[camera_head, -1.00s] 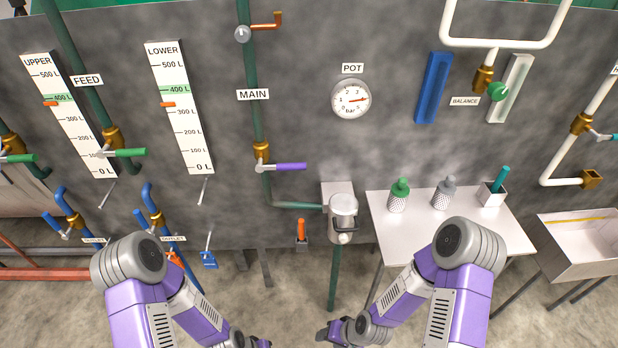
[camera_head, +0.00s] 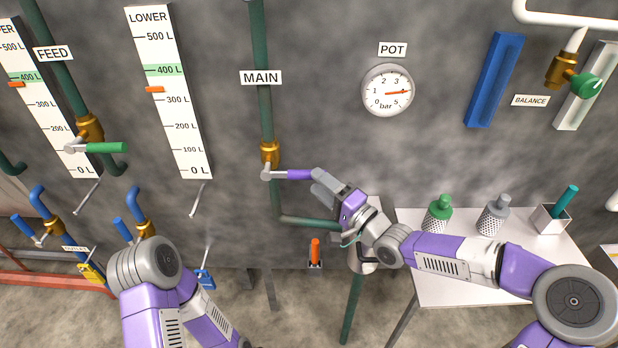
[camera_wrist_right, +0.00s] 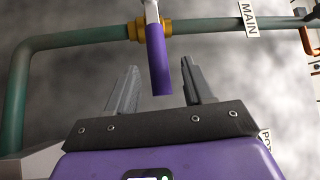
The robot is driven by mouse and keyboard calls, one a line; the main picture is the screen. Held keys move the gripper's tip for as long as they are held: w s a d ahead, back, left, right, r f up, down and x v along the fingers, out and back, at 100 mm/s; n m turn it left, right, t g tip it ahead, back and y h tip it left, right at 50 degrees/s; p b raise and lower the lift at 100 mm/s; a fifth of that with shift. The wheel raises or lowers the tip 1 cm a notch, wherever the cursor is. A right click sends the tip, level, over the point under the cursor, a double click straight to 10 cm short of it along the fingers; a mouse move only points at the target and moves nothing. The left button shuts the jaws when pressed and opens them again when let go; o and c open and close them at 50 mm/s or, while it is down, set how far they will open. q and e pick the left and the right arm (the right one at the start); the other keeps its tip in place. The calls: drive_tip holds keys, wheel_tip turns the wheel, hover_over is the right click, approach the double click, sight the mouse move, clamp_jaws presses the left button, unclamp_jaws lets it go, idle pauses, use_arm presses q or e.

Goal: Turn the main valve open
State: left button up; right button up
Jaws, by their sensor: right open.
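The main valve (camera_head: 269,153) is a brass body on the green vertical pipe below the MAIN sign. Its lever has a purple grip (camera_head: 299,174) and points right, across the pipe. My right gripper (camera_head: 322,186) is at the free end of the lever. In the right wrist view, the purple grip (camera_wrist_right: 158,62) reaches in between the two spread fingers of the right gripper (camera_wrist_right: 158,82), with a gap on each side. My left arm shows at the lower left of the head view, but its gripper is out of the picture.
The pot gauge (camera_head: 388,90) is on the wall, up and right of the valve. A white table (camera_head: 440,285) with green and grey bottles stands at right, partly behind my right arm. The feed valve's green lever (camera_head: 105,147) is farther left. The wall around the MAIN sign (camera_head: 261,78) is clear.

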sight(299, 175)
drive_tip(key=shift+b+x, duration=0.4)
drive_tip(key=shift+x, duration=1.8)
drive_tip(key=shift+f, duration=0.1)
drive_tip(key=shift+c, duration=0.3)
clamp_jaws()
